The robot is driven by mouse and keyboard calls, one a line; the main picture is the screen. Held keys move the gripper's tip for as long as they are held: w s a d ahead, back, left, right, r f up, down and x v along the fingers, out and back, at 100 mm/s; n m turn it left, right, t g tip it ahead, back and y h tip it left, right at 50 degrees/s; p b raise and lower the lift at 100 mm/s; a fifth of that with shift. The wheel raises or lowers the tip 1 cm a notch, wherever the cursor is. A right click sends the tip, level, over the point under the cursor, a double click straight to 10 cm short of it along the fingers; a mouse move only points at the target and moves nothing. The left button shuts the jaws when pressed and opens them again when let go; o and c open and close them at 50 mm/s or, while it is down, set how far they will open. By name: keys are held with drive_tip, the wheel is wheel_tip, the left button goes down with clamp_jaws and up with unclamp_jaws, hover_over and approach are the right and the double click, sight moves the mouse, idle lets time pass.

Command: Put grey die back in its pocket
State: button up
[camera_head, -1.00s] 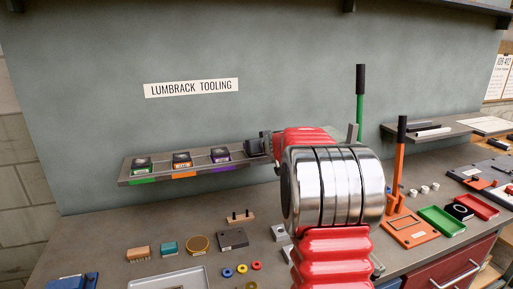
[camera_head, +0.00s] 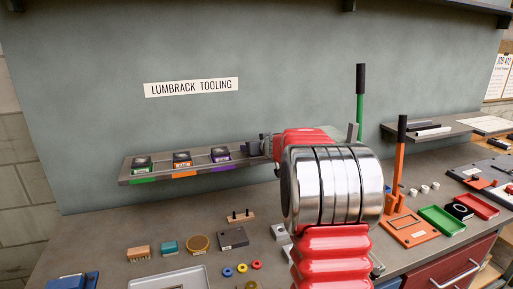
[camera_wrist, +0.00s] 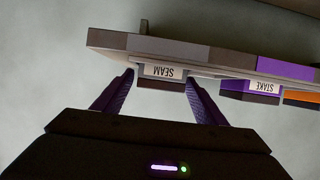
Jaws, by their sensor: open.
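The grey die (camera_wrist: 160,84), labelled SEAM, sits at the grey-marked pocket (camera_wrist: 166,46) of the tool rack in the wrist view, where everything appears upside down. How deep it sits in the pocket cannot be told. My gripper (camera_wrist: 159,77) is open, with one purple-grey finger on each side of the die. Small gaps seem to show between the fingers and the die. In the head view my gripper (camera_head: 264,146) is at the right end of the rack (camera_head: 198,160), and the die is largely hidden there.
The purple-marked STAKE die (camera_wrist: 250,89) stands beside the grey one. An orange-marked die (camera_head: 182,160) and a green-marked die (camera_head: 142,164) sit further left on the rack. A green lever (camera_head: 360,110) and an orange lever (camera_head: 401,155) rise right of my arm. Small parts cover the bench below.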

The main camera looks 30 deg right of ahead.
drive_tip(key=shift+r, duration=0.1)
drive_tip(key=shift+s+r, duration=0.2)
drive_tip(key=shift+s, duration=0.3)
drive_tip(key=v, duration=1.1)
idle(0.4)
